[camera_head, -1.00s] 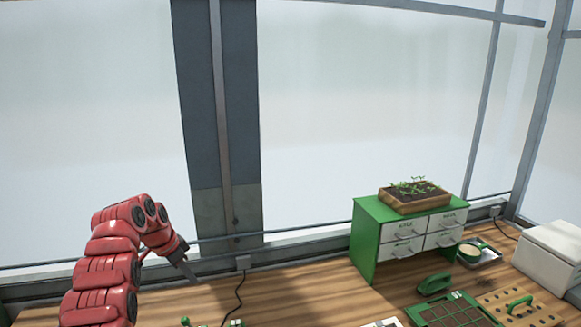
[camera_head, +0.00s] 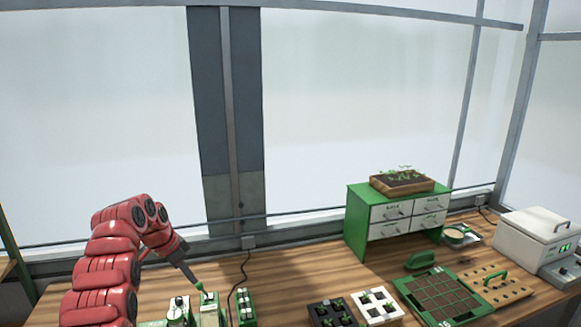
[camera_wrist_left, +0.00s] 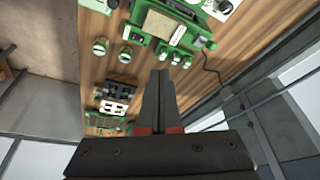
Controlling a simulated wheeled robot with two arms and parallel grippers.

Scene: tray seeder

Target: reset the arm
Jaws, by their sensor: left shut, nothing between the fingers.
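My left arm, red, comes up from the lower left of the head view and bends down to the right. My left gripper (camera_head: 198,284) is shut and empty. In the head view its tip appears just over a small green device on the bench; I cannot tell how far above it is. In the left wrist view the gripper's dark fingers (camera_wrist_left: 160,80) lie together, pointing over the wooden bench with nothing between them. My right arm and gripper are in neither view.
The wooden bench (camera_head: 290,275) holds a green drawer cabinet (camera_head: 365,222), a black pot tray (camera_head: 310,303), a white pot tray (camera_head: 397,310), a green-framed seed tray (camera_head: 405,285) and a white box (camera_head: 520,243). A dark post stands behind the bench.

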